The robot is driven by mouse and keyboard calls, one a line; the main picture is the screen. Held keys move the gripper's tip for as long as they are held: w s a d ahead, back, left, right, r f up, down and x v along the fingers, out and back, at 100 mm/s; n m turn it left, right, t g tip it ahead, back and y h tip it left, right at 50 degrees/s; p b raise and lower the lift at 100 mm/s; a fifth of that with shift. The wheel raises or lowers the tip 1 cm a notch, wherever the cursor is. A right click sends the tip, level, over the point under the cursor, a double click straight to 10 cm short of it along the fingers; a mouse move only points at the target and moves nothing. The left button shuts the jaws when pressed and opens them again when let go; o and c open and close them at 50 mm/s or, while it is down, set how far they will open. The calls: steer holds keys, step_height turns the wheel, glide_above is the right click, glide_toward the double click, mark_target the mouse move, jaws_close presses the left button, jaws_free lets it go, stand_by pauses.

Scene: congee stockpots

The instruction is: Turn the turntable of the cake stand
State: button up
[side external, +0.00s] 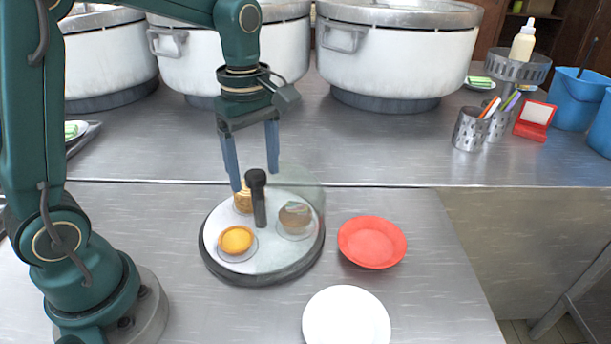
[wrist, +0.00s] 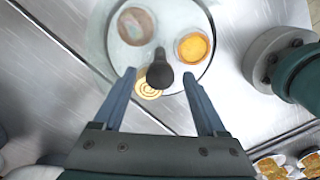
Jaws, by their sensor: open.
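The cake stand's round turntable (side external: 222,262) is pale with a dark rim and stands on the steel counter; it also shows in the wrist view (wrist: 178,20). A black upright post or handle (side external: 258,200) rises from it, with its knob in the wrist view (wrist: 160,72). On the plate are a yellow tart (side external: 236,240), a brown-topped pastry (side external: 295,216) and a spiral pastry (side external: 243,202), partly hidden. A clear curved cover shows at its right. My gripper (side external: 254,182) is open above the back of the turntable. In the wrist view its fingers lie on either side of the knob; contact is not visible.
A red plate (side external: 372,242) and a white plate (side external: 346,320) lie right of the turntable. Large white stockpots (side external: 395,60) stand along the back. Metal utensil holders (side external: 468,130) and blue buckets (side external: 573,98) are at back right.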

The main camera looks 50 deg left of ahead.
jaws_close()
stand_by(1.4)
